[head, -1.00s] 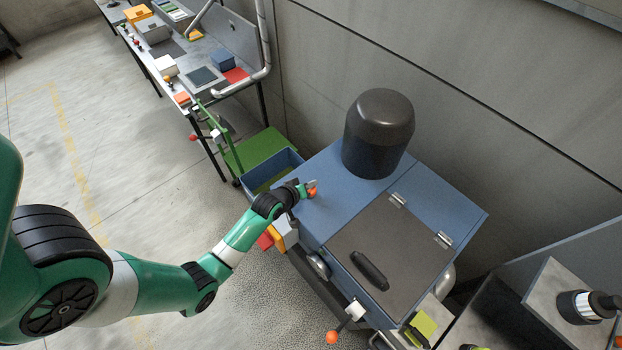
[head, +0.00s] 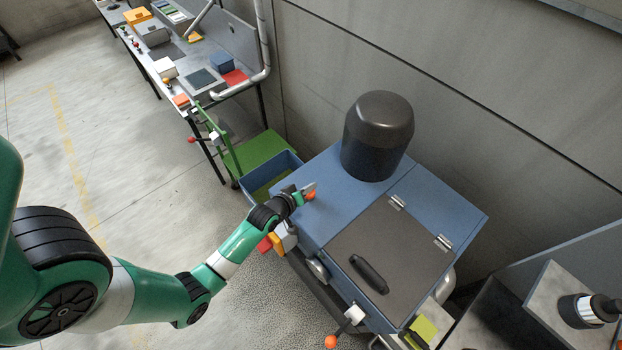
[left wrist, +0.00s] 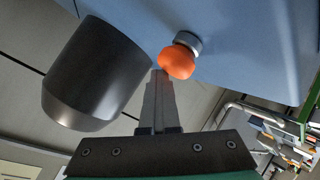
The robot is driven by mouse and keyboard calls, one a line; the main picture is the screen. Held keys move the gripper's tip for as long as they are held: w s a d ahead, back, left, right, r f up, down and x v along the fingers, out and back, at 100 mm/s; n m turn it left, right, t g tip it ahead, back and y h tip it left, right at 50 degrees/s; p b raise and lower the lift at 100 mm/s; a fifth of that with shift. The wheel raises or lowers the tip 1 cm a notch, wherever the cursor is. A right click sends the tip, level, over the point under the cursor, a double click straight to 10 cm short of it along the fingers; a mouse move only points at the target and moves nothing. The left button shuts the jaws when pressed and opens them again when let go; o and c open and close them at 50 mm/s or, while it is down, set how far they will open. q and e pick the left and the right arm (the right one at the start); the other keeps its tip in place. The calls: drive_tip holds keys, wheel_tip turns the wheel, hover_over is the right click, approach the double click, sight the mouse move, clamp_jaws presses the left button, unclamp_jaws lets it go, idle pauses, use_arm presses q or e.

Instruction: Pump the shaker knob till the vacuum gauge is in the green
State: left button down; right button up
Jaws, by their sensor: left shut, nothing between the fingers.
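An orange knob (head: 310,196) sits at the left edge of the blue machine's top (head: 335,185). In the left wrist view the orange knob (left wrist: 178,62) stands on a short grey collar (left wrist: 188,41) fixed to the blue panel. My left gripper (head: 312,187) is shut and empty, its fingertips right beside the knob. In the left wrist view the closed fingers (left wrist: 160,76) reach the knob's edge; I cannot tell whether they touch it. No gauge face can be made out. My right gripper is not in view.
A dark domed drum (head: 378,135) stands on the machine behind the knob. A grey lid with a black handle (head: 369,274) is to the right. An orange ball lever (head: 330,342) sticks out in front. A green cart (head: 258,150) and a workbench (head: 205,75) stand at the back left.

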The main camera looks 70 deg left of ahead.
sight(304, 207)
use_arm(q)
drive_tip(key=s+d+f, duration=0.1)
drive_tip(key=f, duration=0.1)
drive_tip(key=s+d+f+g+h, duration=0.1)
drive_tip(key=s+d+f+g, duration=0.1)
drive_tip(key=f, duration=0.1)
drive_tip(key=shift+s+f+h, duration=0.35)
drive_tip(key=shift+h, duration=0.05)
drive_tip(key=shift+r+p, duration=0.35)
drive_tip(key=shift+p, duration=0.1)
drive_tip(key=r+p, duration=0.3)
drive_tip(key=p, duration=0.1)
drive_tip(key=shift+s+d+r, duration=0.15)
drive_tip(key=shift+d+r, duration=0.1)
drive_tip(key=shift+r, duration=0.1)
drive_tip(key=shift+s+d+r+p, duration=0.35)
drive_tip(key=shift+s+d+p, duration=0.1)
drive_tip(key=shift+s+p, duration=0.3)
drive_tip(key=shift+w+a+r, duration=0.2)
drive_tip(key=shift+w+a, duration=0.1)
drive_tip(key=shift+w, duration=0.1)
drive_tip(key=shift+r, duration=0.1)
